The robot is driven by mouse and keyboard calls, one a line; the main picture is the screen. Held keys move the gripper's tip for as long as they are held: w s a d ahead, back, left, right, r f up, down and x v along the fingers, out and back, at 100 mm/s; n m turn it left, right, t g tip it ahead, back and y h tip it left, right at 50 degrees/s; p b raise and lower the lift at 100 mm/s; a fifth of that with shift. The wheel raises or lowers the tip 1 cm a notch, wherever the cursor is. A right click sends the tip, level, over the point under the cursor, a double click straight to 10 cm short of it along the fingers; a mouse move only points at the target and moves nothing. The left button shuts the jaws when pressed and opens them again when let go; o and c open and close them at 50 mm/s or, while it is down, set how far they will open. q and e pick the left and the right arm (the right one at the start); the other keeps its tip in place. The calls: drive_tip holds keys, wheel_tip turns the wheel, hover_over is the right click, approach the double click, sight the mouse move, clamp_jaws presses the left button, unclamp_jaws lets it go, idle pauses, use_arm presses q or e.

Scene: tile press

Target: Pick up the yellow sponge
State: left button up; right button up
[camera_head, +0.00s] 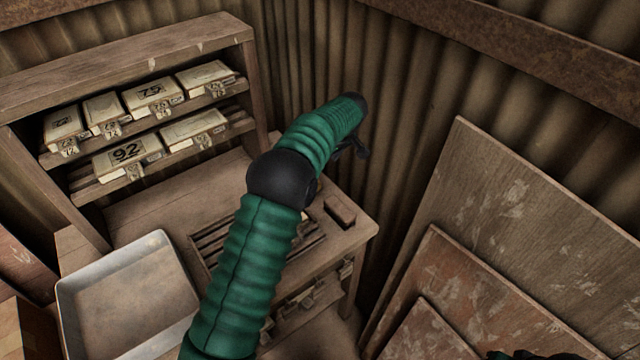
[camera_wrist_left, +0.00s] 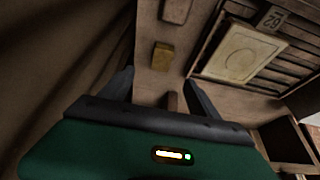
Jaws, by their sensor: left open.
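The yellow sponge (camera_wrist_left: 162,55) is a small dull-yellow block on the wooden bench top in the left wrist view. It lies ahead of my left gripper (camera_wrist_left: 160,78), between the lines of its two fingers and apart from them. The fingers are spread, with no object gripped. In the head view my left gripper (camera_head: 358,148) hangs at the end of the green arm, above the bench's back right corner. I cannot make out the sponge in the head view.
A brown block (camera_head: 340,211) lies on the bench (camera_head: 355,233). A slatted rack (camera_head: 208,250) is partly behind my arm; a tile (camera_wrist_left: 240,52) shows on it in the wrist view. A metal tray (camera_head: 125,300), tile shelf (camera_head: 140,62) and leaning boards (camera_head: 520,200) surround it.

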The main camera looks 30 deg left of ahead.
use_arm(q)
drive_tip(key=x, duration=0.5)
drive_tip(key=a+x, duration=0.1)
drive_tip(key=x, duration=0.3)
drive_tip(key=shift+a+f, duration=0.1)
drive_tip(key=shift+a, duration=0.15)
drive_tip(key=x, duration=0.3)
drive_tip(key=shift+s+d+f+p, duration=0.1)
drive_tip(key=shift+d+f+p, duration=0.05)
drive_tip(key=shift+f+p, duration=0.25)
drive_tip(key=shift+d, duration=0.25)
drive_tip(key=shift+a+f, duration=0.15)
drive_tip(key=shift+a, duration=0.25)
drive_tip(key=c, duration=1)
drive_tip(key=shift+d, duration=0.1)
drive_tip(key=c, duration=0.4)
drive_tip(key=shift+d, duration=0.15)
use_arm(e)
drive_tip(key=shift+w+a+r, duration=0.1)
drive_tip(key=shift+a+r, duration=0.1)
drive_tip(key=shift+r, duration=0.15)
